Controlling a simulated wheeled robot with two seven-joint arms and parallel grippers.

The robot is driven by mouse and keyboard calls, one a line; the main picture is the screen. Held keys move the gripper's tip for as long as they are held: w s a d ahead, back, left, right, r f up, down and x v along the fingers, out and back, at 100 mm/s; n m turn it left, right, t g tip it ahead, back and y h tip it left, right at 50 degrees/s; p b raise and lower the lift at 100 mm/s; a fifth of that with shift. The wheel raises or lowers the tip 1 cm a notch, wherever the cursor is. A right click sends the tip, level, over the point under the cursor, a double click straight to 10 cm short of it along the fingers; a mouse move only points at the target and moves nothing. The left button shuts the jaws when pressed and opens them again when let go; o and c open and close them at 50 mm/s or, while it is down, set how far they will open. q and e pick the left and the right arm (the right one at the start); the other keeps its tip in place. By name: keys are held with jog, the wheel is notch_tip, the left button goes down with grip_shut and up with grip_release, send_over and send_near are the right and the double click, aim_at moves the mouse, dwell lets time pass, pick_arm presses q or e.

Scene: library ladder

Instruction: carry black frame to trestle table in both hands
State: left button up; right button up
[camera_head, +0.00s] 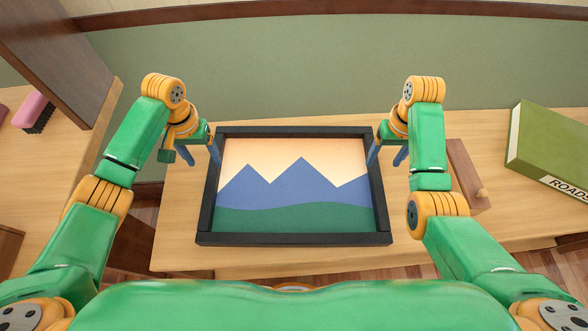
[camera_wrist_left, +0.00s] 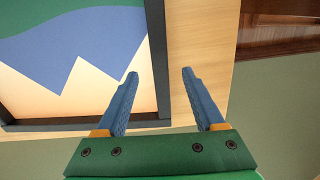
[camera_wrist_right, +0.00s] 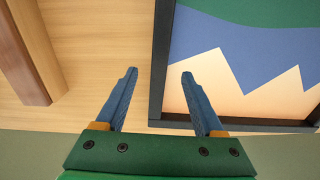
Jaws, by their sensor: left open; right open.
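The black frame (camera_head: 293,239), holding a picture of blue mountains and a green hill, lies on a pale wooden table (camera_head: 180,240). My left gripper (camera_head: 200,156) is open at the frame's upper left side. In the left wrist view, the frame's side bar (camera_wrist_left: 157,50) lines up between the two spread blue fingers (camera_wrist_left: 160,73). My right gripper (camera_head: 386,156) is open at the upper right side. In the right wrist view, the other side bar (camera_wrist_right: 161,55) lines up between its fingers (camera_wrist_right: 159,73). Whether any finger touches the frame is unclear. No trestles show, so I cannot tell which surface is the trestle table.
A brown wooden block with a knob (camera_head: 467,175) lies right of my right gripper. A thick green book (camera_head: 550,150) is farther right. A pink brush (camera_head: 34,112) lies on another wooden surface at the left, beside a dark upright panel (camera_head: 60,50). A green wall (camera_head: 290,65) stands behind.

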aim_at(211, 177)
pick_arm(q)
jog(key=shift+s+r, duration=0.2)
jog(key=shift+r, duration=0.05)
pick_arm(e)
jog(key=shift+s+r, duration=0.2)
jog(key=shift+s, duration=0.05)
pick_arm(q)
jog(key=shift+s+r, duration=0.2)
jog(key=shift+s, duration=0.3)
pick_arm(e)
jog(key=shift+s+r, duration=0.25)
jog(key=shift+s, duration=0.25)
pick_arm(q)
notch_tip(211, 177, down, 7)
jog(key=shift+w+f, duration=0.15)
pick_arm(e)
notch_tip(211, 177, down, 7)
jog(key=shift+w+f, duration=0.15)
jog(key=shift+f, duration=0.05)
pick_arm(q)
grip_shut()
pick_arm(e)
grip_shut()
jog(key=shift+w+r, duration=0.1)
jog(key=shift+r, duration=0.05)
